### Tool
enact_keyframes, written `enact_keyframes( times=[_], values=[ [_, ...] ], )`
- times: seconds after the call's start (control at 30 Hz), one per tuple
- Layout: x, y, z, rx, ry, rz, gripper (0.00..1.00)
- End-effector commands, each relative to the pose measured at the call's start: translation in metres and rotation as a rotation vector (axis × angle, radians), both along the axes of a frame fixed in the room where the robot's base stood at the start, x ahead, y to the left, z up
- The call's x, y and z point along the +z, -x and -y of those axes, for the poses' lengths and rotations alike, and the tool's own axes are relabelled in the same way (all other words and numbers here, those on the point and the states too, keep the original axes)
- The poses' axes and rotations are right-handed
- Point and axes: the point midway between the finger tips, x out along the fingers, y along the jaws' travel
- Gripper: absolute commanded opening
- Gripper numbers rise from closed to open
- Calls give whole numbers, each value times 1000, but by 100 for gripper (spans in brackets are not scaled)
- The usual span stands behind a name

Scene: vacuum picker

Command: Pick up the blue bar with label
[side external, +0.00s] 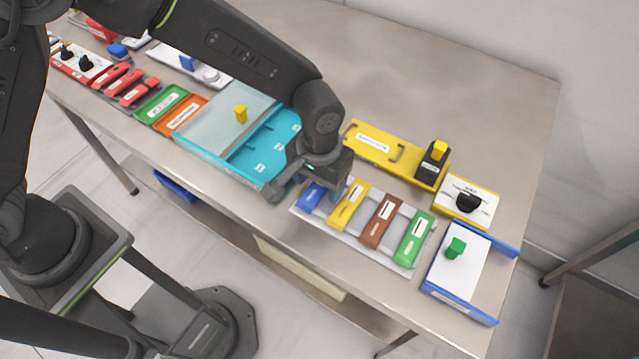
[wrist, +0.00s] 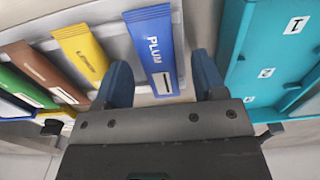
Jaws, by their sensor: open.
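The blue bar (wrist: 152,45) with a white label reading "PLUM" lies on a pale tray (wrist: 115,45) in the wrist view, at the end of a row of bars. In the side view the blue bar (side external: 311,196) is partly hidden by my gripper (side external: 318,188). My gripper (wrist: 166,85) is open and empty. Its two blue fingers stand to either side of the bar's near end in the wrist view, and whether they touch it cannot be told.
A yellow bar (side external: 348,205), a brown bar (side external: 381,221) and a green bar (side external: 413,238) share the tray. A teal compartment box (side external: 262,160) stands close on the left. A yellow panel with handles (side external: 385,150) lies behind.

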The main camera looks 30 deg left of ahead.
Motion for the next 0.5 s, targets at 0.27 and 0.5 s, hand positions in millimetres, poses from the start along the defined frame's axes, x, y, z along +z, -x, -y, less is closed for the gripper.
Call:
enact_keyframes(
  times=[0.27, 0.5],
  values=[
    [0, 0, 0, 0, 0, 0, 51],
    [1, 0, 0, 0, 0, 0, 28]
  ],
)
